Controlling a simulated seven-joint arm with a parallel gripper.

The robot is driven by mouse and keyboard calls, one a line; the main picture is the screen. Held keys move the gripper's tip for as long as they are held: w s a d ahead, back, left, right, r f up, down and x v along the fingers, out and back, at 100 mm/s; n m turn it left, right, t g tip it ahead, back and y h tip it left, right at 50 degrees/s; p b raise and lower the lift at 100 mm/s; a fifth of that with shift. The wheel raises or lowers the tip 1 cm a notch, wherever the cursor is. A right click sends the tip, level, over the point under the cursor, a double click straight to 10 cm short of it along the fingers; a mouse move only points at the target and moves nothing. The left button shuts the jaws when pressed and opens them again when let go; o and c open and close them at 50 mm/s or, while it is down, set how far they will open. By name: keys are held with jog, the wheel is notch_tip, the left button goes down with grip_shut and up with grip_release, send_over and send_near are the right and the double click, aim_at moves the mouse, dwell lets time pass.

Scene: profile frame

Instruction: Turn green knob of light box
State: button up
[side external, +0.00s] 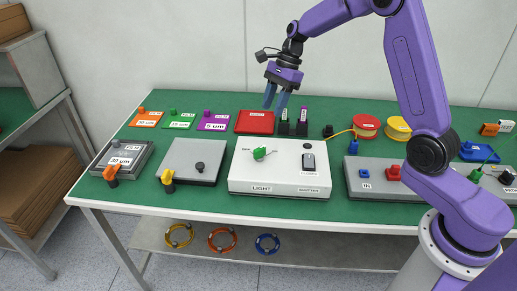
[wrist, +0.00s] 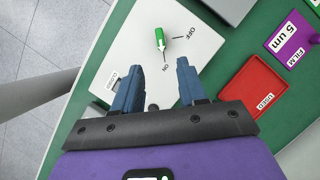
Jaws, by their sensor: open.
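The light box is a white box (side external: 240,178) labelled LIGHT at the front middle of the green table. Its green knob (side external: 260,153) sits on the top face, left of centre. In the wrist view the green knob (wrist: 159,39) has a white mark, with OFF and ON printed beside it; its tip points between the two fingers. My gripper (side external: 276,100) is open and empty, above the back of the table and well above the box. In the wrist view its blue fingers (wrist: 158,78) are apart, with the knob beyond them and not touched.
A red tray (side external: 254,121) lies behind the box, with purple, green and orange film plates to its left. Two dark upright holders (side external: 302,128) stand behind the box. A grey box (side external: 190,160) stands left.

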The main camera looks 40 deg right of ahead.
aim_at(258, 148)
jog(key=x, duration=1.4)
jog(key=shift+a+f, duration=0.1)
jog(key=shift+f, duration=0.3)
jog(key=shift+c, duration=0.3)
grip_shut()
